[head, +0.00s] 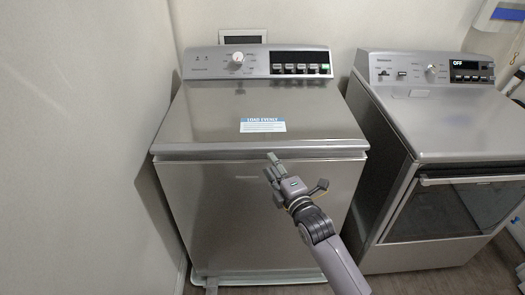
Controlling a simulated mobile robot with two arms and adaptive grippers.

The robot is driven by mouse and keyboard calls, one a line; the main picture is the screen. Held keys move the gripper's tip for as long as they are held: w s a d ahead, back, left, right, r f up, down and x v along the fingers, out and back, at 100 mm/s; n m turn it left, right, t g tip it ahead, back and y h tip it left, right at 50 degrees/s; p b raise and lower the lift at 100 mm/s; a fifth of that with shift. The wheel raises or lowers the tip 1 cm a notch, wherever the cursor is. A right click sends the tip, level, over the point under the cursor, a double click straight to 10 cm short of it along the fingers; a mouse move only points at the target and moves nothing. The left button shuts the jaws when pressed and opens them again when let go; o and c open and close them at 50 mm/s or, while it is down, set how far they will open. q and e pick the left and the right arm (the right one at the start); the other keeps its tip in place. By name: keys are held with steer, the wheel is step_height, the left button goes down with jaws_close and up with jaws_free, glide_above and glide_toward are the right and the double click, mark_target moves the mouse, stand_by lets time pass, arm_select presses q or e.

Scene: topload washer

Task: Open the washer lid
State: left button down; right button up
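The top-load washer (265,215) stands in the middle of the head view. Its grey lid (205,115) lies flat and shut, with a blue and white label (263,125) on it. The lid's front edge (200,149) runs across above the front panel. My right gripper (270,166) comes in from the lower right, with its fingertips in front of the lid's front edge, right of its middle. Whether they touch the edge, I cannot tell. The fingers appear close together, but their gap is unclear. My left gripper is not in view.
The washer's control panel (200,64) rises behind the lid. A second appliance (450,125) with a dark front window stands close on the right. A wall (80,150) is on the left. Dark floor (470,272) shows at the lower right.

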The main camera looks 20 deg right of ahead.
mark_target(262, 151)
steer(key=w, duration=0.5)
steer(key=w+a, duration=0.1)
steer(key=w, duration=0.1)
steer(key=shift+w, duration=0.15)
steer(key=shift+c, duration=0.2)
steer(key=shift+d, duration=0.1)
jaws_close()
stand_by(0.4)
